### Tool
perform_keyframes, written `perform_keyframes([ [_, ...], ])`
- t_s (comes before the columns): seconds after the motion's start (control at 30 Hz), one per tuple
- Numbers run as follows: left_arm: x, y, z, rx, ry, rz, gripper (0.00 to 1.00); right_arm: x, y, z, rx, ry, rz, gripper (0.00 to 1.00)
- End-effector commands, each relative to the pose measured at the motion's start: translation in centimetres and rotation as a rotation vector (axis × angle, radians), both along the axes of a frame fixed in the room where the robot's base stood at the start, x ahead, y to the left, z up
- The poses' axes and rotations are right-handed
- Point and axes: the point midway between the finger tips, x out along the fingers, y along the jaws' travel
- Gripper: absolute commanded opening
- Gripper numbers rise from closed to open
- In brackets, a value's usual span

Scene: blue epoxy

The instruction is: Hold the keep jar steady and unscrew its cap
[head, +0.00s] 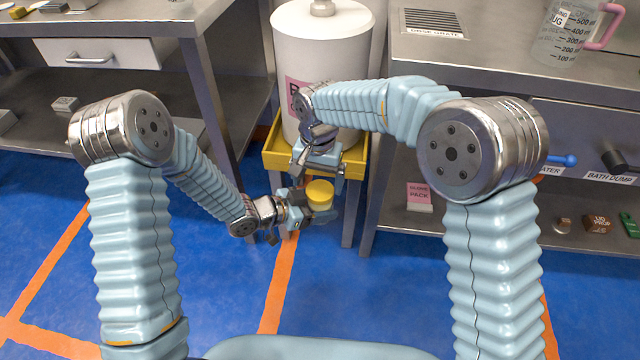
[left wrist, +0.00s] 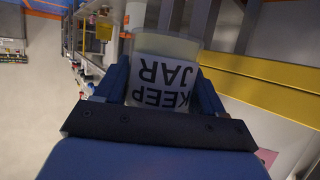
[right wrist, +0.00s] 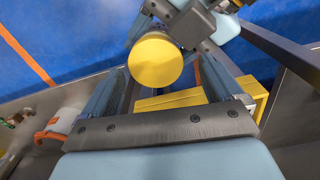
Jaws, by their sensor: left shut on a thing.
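The keep jar is clear-walled with a white label (left wrist: 160,80) that reads KEEP JAR, upside down in the left wrist view. My left gripper (left wrist: 160,92) is shut on the jar's sides, and it also shows in the head view (head: 304,208). The jar is held in the air and its body is mostly hidden in the head view. Its round yellow cap (head: 320,193) is on top. My right gripper (head: 318,170) is open just above and behind the cap. In the right wrist view the cap (right wrist: 155,61) appears ahead between the spread fingers, apart from them.
A large white drum (head: 322,60) stands in a yellow tray (head: 352,165) behind the grippers. A steel bench (head: 480,55) with a measuring jug (head: 570,30) is on the right. Another bench (head: 120,12) is on the left. Blue floor lies open below.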

Motion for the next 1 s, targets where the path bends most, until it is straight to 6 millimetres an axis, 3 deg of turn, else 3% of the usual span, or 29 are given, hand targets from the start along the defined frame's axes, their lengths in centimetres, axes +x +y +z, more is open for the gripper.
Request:
perform_keyframes([
  [0.1, 0.1, 0.1, 0.0, 0.000, -0.001, 0.002, 0.00, 0.1, -0.1, 1.7, -0.001, -0.002, -0.002, 0.93],
  [0.27, 0.1, 0.1, 0.0, 0.000, -0.002, 0.004, 0.00, 0.1, -0.3, 2.6, -0.005, 0.001, -0.010, 0.92],
  [0.57, 0.1, 0.2, 0.0, 0.001, -0.001, 0.005, 0.00, 0.0, -0.4, 5.5, -0.009, 0.002, -0.257, 0.92],
  [0.67, 0.1, 0.2, 0.0, 0.001, -0.001, 0.005, 0.00, 0.0, -0.4, 5.0, -0.008, 0.005, -0.285, 0.92],
  [1.0, 0.1, 0.2, 0.0, 0.001, -0.001, 0.005, 0.00, 0.0, -0.4, -0.4, -0.009, 0.006, -0.284, 0.92],
])
